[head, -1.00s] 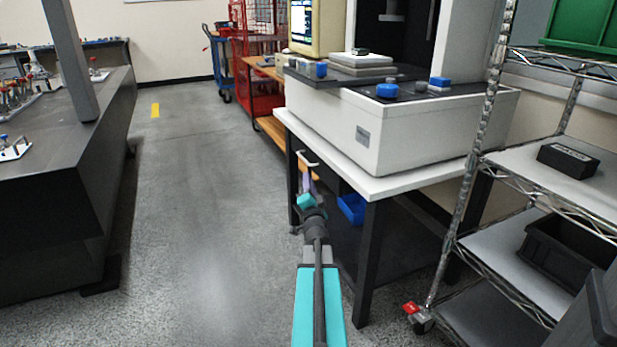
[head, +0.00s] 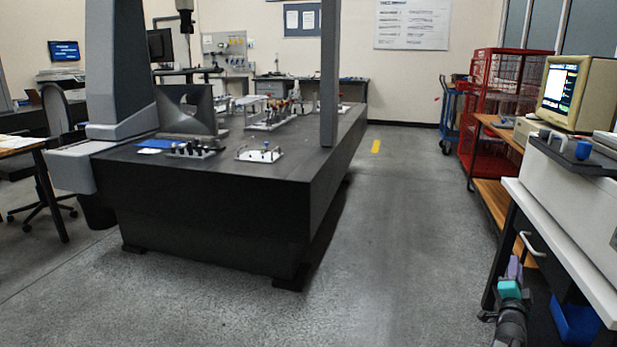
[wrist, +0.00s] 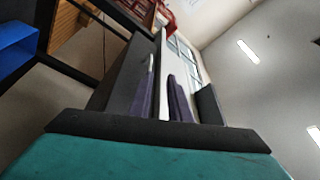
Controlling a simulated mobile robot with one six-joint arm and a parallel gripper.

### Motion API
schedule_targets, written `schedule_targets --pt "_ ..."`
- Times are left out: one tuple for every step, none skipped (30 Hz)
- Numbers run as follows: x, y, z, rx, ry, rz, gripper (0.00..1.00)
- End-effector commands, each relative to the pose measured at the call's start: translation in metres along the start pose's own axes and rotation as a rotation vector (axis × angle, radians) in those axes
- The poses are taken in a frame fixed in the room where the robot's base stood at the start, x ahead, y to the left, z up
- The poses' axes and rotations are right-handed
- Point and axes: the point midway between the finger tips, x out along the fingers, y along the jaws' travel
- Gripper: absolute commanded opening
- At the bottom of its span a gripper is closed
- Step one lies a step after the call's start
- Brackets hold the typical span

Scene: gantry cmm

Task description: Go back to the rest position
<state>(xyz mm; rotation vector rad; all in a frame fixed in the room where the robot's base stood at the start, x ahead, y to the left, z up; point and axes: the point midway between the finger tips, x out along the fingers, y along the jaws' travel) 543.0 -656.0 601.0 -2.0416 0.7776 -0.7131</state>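My gripper (head: 516,267) shows at the lower right of the head view, with purple fingers beyond a teal band. It is low in front of the white-topped bench (head: 570,245), near the drawer handle; whether it touches the bench is unclear. In the wrist view the purple fingers (wrist: 167,100) stand a little apart, with a narrow strip of pale background between them. I see nothing held.
The granite measuring table (head: 230,205) with fixtures fills the left and middle. A clear floor aisle (head: 390,220) runs between it and the bench. A blue bin (head: 575,320) sits under the bench. A red cage trolley (head: 500,110) stands at the back right.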

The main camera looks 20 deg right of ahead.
Motion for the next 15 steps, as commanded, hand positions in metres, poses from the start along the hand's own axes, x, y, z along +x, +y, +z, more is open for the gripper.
schedule_targets --pt "0.002 -0.015 0.012 0.005 -0.022 -0.005 0.17" --pt "0.002 -0.021 0.021 0.008 -0.035 -0.007 0.17" --pt "0.002 -0.029 0.033 0.012 -0.054 -0.01 0.17" --pt "0.002 -0.035 0.043 0.016 -0.069 -0.013 0.17" --pt "0.001 -0.042 0.054 0.019 -0.085 -0.015 0.17" --pt "0.0 -0.05 0.069 0.024 -0.107 -0.017 0.17" --pt "-0.002 -0.056 0.08 0.027 -0.123 -0.019 0.17" --pt "-0.004 -0.062 0.091 0.03 -0.14 -0.021 0.17" --pt "-0.007 -0.07 0.105 0.034 -0.162 -0.022 0.17" --pt "-0.01 -0.076 0.116 0.037 -0.179 -0.024 0.17" --pt "-0.013 -0.081 0.127 0.04 -0.195 -0.024 0.17" --pt "-0.017 -0.089 0.141 0.045 -0.217 -0.026 0.17" --pt "-0.021 -0.095 0.151 0.048 -0.234 -0.027 0.17" --pt "-0.025 -0.1 0.162 0.051 -0.251 -0.027 0.17" --pt "-0.03 -0.107 0.176 0.056 -0.273 -0.026 0.17"
